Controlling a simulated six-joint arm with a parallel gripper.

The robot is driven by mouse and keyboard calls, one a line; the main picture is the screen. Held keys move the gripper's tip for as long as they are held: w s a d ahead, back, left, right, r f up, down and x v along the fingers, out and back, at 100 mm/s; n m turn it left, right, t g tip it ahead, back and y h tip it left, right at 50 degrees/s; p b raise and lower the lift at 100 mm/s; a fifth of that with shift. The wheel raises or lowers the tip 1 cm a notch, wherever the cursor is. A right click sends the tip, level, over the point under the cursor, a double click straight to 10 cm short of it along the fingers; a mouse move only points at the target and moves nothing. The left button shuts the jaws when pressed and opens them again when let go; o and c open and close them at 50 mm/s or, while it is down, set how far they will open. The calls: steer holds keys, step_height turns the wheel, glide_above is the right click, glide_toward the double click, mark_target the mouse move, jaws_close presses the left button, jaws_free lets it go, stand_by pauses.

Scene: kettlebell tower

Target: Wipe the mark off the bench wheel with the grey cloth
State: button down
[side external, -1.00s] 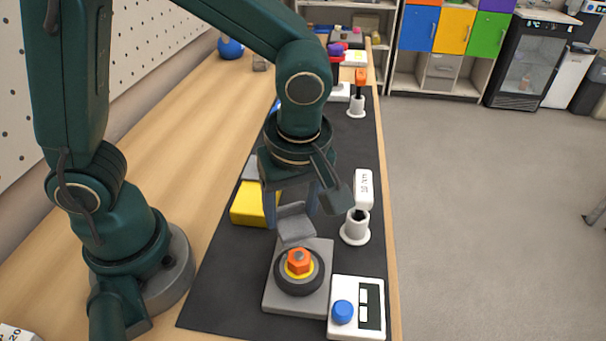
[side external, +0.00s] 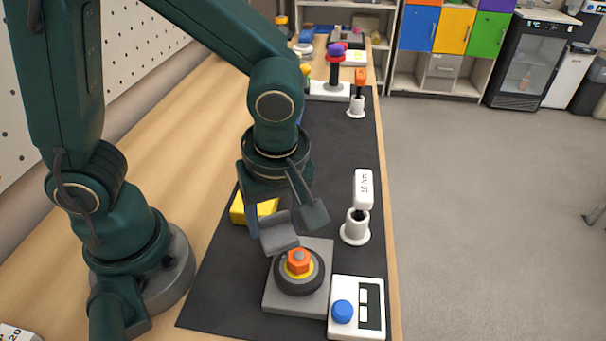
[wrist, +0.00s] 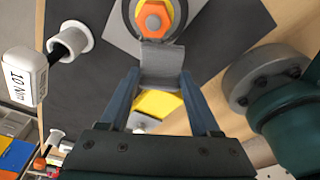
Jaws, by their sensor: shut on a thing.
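The bench wheel (side external: 299,279) is a dark disc with a yellow ring and an orange hex nut, on a grey square plate (side external: 315,248). In the wrist view the wheel (wrist: 178,20) is at the top, partly cut off. My gripper (side external: 275,222) is shut on the grey cloth (side external: 279,238), and its fingers flank the cloth in the wrist view (wrist: 161,78). The cloth hangs at the wheel's back-left edge and overlaps the rim in the wrist view. I cannot tell whether it touches. No mark can be made out on the wheel.
A white holder with a "10 Nm" handle (side external: 363,190) stands right of the plate. A white box with a blue knob (side external: 342,312) sits at front right. A yellow block (side external: 262,207) is behind the gripper.

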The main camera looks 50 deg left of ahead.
stand_by(0.3)
steer(key=shift+w+d+f, duration=0.1)
steer(key=shift+w+d, duration=0.1)
steer(key=shift+w, duration=0.4)
steer(key=shift+w+d+f, duration=0.1)
steer(key=shift+w+d, duration=0.05)
steer(key=shift+w, duration=0.45)
steer(key=shift+s+r, duration=0.1)
steer(key=shift+s+a, duration=0.2)
steer(key=shift+s, duration=0.4)
steer(key=shift+s+a, duration=0.15)
steer(key=shift+s, duration=0.45)
steer(key=shift+w+d, duration=0.2)
steer(key=shift+w, duration=0.45)
steer(key=shift+w+d, duration=0.15)
steer(key=shift+w, duration=0.5)
steer(key=shift+s+a, duration=0.2)
steer(key=shift+s, duration=0.45)
steer(key=shift+s+a, duration=0.2)
steer(key=shift+s, duration=0.45)
steer(key=shift+w, duration=0.1)
